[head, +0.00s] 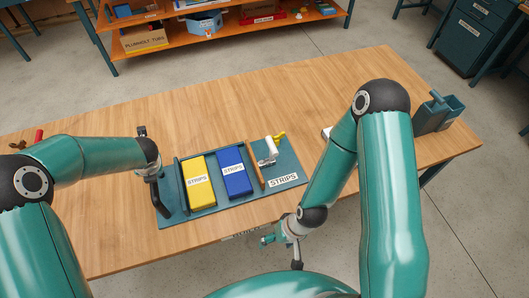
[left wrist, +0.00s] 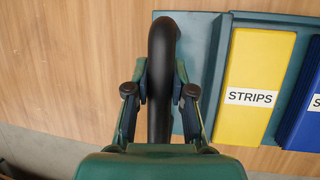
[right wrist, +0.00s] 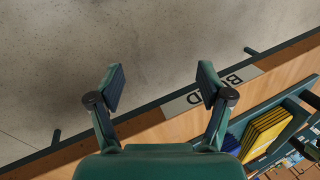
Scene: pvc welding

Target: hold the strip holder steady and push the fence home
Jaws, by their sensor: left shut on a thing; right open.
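The strip holder (head: 290,160) is a teal tray labelled STRIPS on the bench. It bears a yellow pack (head: 195,192), a blue pack (head: 234,183) and, right of them, a thin wooden fence (head: 255,164). I cannot tell whether the fence touches the blue pack. My left gripper (left wrist: 160,78) is shut on the holder's black handle (left wrist: 161,40) at its left end. My right gripper (right wrist: 160,82) is open and empty, off the bench's front edge, apart from the holder.
The wooden bench (head: 330,90) is clear behind the holder. A teal bin (head: 437,116) stands at its right end, and a red-handled tool (head: 38,137) lies at the left. A partly hidden pale item (head: 326,133) lies behind my right arm. An orange shelf (head: 225,33) stands beyond.

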